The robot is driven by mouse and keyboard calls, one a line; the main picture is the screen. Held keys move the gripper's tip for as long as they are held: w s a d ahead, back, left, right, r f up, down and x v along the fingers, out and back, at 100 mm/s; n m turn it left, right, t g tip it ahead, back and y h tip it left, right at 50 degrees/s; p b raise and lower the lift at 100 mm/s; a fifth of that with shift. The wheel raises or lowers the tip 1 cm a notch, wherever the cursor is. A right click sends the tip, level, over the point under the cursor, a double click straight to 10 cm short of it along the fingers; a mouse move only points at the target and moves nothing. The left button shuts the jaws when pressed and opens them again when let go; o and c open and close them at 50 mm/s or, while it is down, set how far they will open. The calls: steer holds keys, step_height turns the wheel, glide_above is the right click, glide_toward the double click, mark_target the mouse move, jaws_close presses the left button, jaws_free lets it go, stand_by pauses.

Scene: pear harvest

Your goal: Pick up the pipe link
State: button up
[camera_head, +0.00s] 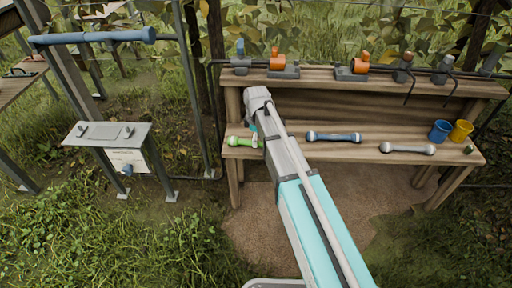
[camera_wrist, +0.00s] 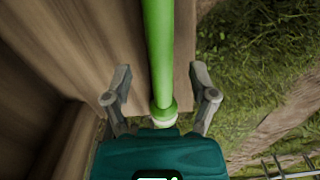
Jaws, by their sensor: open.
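A green pipe link (camera_head: 240,142) with rounded ends lies on the lower shelf of the wooden bench, at its left end. In the wrist view the green pipe link (camera_wrist: 158,45) runs down from the top edge, between my two fingers. My gripper (camera_wrist: 160,88) is open, with a finger on each side of the link and a gap to both. A blue pipe link (camera_head: 333,137) and a grey pipe link (camera_head: 407,149) lie further right on the same shelf. In the head view my arm hides most of my gripper and part of the shelf.
The wooden bench (camera_head: 450,158) also holds a blue cup (camera_head: 440,131) and a yellow cup (camera_head: 461,131) at right. Its upper shelf carries orange and grey fittings (camera_head: 283,66). A grey stand (camera_head: 107,134) is at left, with grass between.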

steer(key=shift+f+b, duration=1)
steer(key=shift+f, duration=0.35)
jaws_close()
